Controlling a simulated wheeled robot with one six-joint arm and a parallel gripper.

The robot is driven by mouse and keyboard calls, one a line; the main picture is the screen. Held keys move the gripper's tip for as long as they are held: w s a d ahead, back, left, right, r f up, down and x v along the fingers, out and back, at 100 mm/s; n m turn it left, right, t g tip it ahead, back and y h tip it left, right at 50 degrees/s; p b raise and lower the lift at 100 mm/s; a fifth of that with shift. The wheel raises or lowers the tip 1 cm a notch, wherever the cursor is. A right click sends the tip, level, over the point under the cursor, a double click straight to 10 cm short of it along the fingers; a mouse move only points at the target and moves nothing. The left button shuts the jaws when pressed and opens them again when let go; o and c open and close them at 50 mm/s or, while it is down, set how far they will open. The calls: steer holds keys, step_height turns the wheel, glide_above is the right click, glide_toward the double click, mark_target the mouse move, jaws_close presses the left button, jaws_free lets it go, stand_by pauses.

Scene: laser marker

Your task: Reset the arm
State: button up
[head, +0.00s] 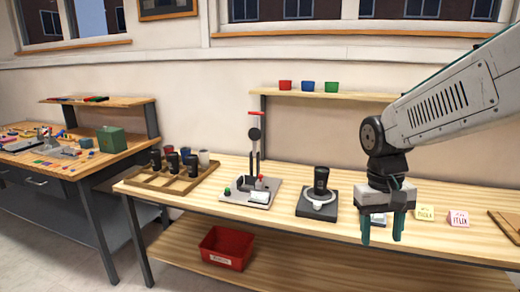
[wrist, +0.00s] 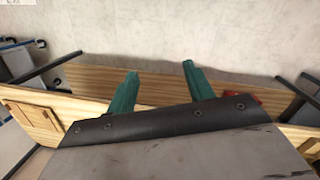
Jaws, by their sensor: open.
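My gripper (head: 383,228) hangs from my arm at the right in the head view, pointing down in front of the workbench's right part. Its two green fingers are apart with nothing between them. In the wrist view my gripper (wrist: 158,82) shows the same two green fingers spread, with the wooden bench and pale floor beyond.
A lever-press machine (head: 254,165) stands mid-bench. A wooden tray (head: 150,181) with several cups is at the left. A red bin (head: 227,247) sits on the lower shelf. A wall shelf (head: 330,95) holds three coloured cups.

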steer(key=s+d+r+t+y, duration=0.1)
steer(key=s+r+t, duration=0.1)
steer(key=s, duration=1.7)
steer(key=shift+s+r+t, duration=0.15)
steer(key=shift+r+t, duration=0.15)
steer(key=shift+r, duration=0.6)
